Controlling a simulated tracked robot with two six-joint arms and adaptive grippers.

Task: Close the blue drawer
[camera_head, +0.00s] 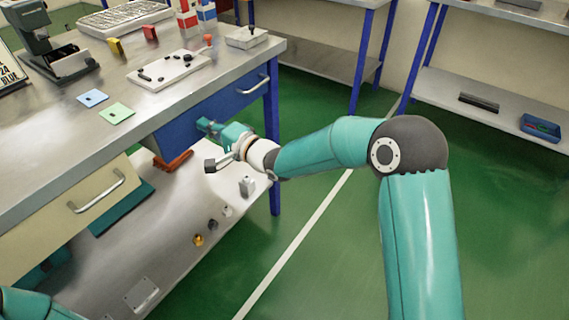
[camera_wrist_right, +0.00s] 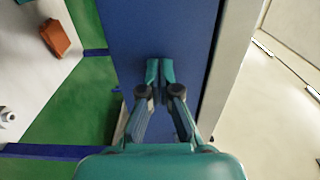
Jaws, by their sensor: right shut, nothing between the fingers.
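The blue drawer (camera_head: 225,103) is under the right part of the workbench top, with a light handle (camera_head: 254,85) toward its right end. It looks close to flush with the bench front; a small gap is hard to judge. My right gripper (camera_head: 204,124) is shut and empty at the lower part of the blue front. In the right wrist view its fingertips (camera_wrist_right: 160,72) are together, at or very near the blue face (camera_wrist_right: 185,30); I cannot tell whether they touch. My left gripper is out of view; only a bit of teal arm shows at the bottom left.
A cream drawer (camera_head: 60,225) with a handle is to the left. The workbench top (camera_head: 150,115) holds a white board (camera_head: 170,72), colored cards and a dark machine (camera_head: 50,45). A lower shelf (camera_head: 170,225) carries small parts. Green floor (camera_head: 310,230) is free to the right.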

